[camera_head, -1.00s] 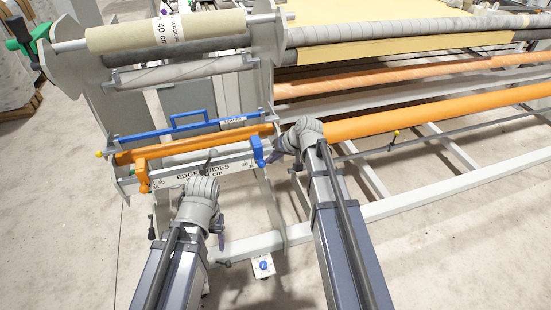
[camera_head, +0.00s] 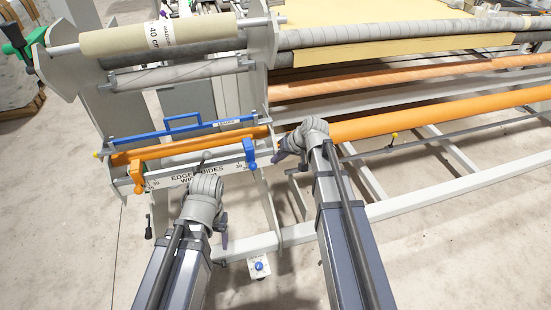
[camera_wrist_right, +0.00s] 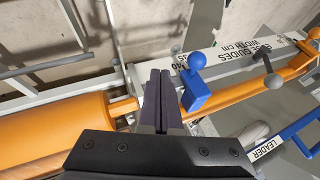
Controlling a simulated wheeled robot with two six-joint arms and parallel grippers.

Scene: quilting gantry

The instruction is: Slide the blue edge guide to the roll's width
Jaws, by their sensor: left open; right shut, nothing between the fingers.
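The blue edge guide (camera_head: 250,152) sits near the right end of the white width scale rail (camera_head: 205,173) in the head view. It also shows in the right wrist view (camera_wrist_right: 195,92), with a blue ball knob. An orange guide (camera_head: 137,176) sits near the rail's left end. The cream roll (camera_head: 128,40), marked 40 cm, lies above. My right gripper (camera_head: 278,156) is shut and empty, just right of the blue guide; its fingers (camera_wrist_right: 160,78) appear beside the guide, with a small gap. My left gripper (camera_head: 223,238) is open, below the rail, its fingers partly hidden by its wrist.
A blue handled bar (camera_head: 184,123) and an orange roller (camera_head: 190,145) run behind the rail. A long orange roller (camera_head: 440,113) extends right. Grey frame beams (camera_head: 390,205) lie low at the right. A white box with a blue button (camera_head: 258,266) sits below.

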